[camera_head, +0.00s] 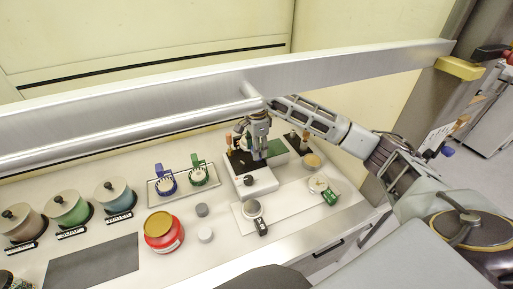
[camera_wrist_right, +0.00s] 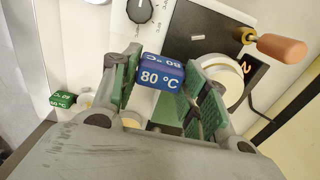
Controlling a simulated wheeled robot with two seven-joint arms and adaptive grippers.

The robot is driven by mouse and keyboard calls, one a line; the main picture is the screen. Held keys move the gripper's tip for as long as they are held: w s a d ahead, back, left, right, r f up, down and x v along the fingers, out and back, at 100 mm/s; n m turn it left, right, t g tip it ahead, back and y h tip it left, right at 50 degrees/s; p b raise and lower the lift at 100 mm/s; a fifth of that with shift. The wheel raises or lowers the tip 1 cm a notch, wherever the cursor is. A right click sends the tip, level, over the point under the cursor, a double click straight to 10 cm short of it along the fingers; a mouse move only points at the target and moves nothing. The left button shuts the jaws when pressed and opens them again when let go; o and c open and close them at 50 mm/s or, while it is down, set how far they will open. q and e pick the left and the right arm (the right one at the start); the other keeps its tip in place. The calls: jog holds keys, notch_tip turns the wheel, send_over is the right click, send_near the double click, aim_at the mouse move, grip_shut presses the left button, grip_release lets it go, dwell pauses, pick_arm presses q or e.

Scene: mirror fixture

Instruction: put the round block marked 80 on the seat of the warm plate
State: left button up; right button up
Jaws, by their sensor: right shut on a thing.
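In the right wrist view, the block with the blue label reading 80 °C (camera_wrist_right: 162,74) sits between the green finger pads of my right gripper (camera_wrist_right: 165,88). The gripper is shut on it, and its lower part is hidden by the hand. A pale round disc (camera_wrist_right: 222,76), perhaps a seat, lies on a black surface just right of the block, partly behind a finger. In the head view my right gripper (camera_head: 258,143) points down over the black-topped white unit with a dial (camera_head: 262,186), likely the warm plate. I cannot tell whether the block touches it. My left gripper is not in view.
A green 60 °C label (camera_head: 331,197) is beside a pale round piece at right. A grey round block (camera_head: 252,208) sits on a white plate in front. A red jar (camera_head: 163,233) and lidded pots (camera_head: 68,208) stand left. A metal bar (camera_head: 345,62) crosses above.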

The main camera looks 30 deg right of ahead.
dwell(0.4)
jog(key=shift+f+b, duration=0.1)
jog(key=shift+b, duration=0.25)
jog(key=shift+f+b, duration=1.9)
jog(key=shift+f, duration=0.75)
jog(key=shift+b, duration=0.45)
dwell(0.6)
jog(key=shift+f+b, duration=0.6)
jog(key=shift+f, duration=0.15)
dwell(0.6)
jog(key=o, duration=1.3)
